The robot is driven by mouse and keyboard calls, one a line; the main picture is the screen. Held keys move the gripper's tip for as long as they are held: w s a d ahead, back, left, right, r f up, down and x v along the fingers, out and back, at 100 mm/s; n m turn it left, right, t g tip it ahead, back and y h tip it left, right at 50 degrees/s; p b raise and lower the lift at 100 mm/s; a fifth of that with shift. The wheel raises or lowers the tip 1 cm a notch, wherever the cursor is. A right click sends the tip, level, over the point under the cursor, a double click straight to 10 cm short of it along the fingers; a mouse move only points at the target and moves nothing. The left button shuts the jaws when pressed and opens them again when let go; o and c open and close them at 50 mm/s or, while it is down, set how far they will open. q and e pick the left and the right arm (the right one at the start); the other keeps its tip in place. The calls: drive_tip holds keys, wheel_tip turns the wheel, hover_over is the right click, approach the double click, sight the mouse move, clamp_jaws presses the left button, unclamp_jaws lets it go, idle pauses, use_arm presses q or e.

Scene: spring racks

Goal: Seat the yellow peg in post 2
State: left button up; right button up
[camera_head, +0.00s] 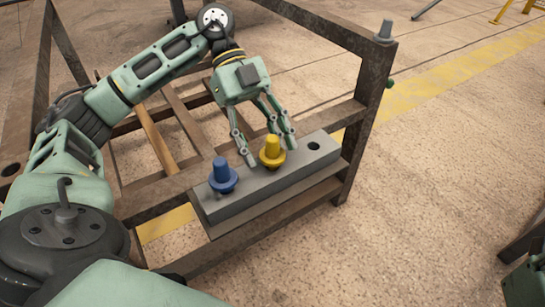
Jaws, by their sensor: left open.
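The yellow peg (271,150), with a wide flange and narrower top, stands upright in the middle of the grey block (240,204). My left gripper (268,152) is open, its fingers pointing down on either side of the yellow peg. Whether they touch it I cannot tell. A blue peg (222,176) stands upright at the block's left end. A dark empty hole (314,146) shows at its right end. The brown rack post (367,100) at the right has a grey fitting (385,32) on top. No post number is readable. My right gripper is not in view.
The block lies on a shelf of the brown metal rack (335,205). Rack beams (325,30) run behind my left arm. A small green knob (390,83) is on the right post. A yellow floor stripe (440,85) passes behind; open concrete floor lies at the right.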

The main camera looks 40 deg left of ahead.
use_arm(q)
drive_tip(key=shift+c, duration=0.5)
clamp_jaws()
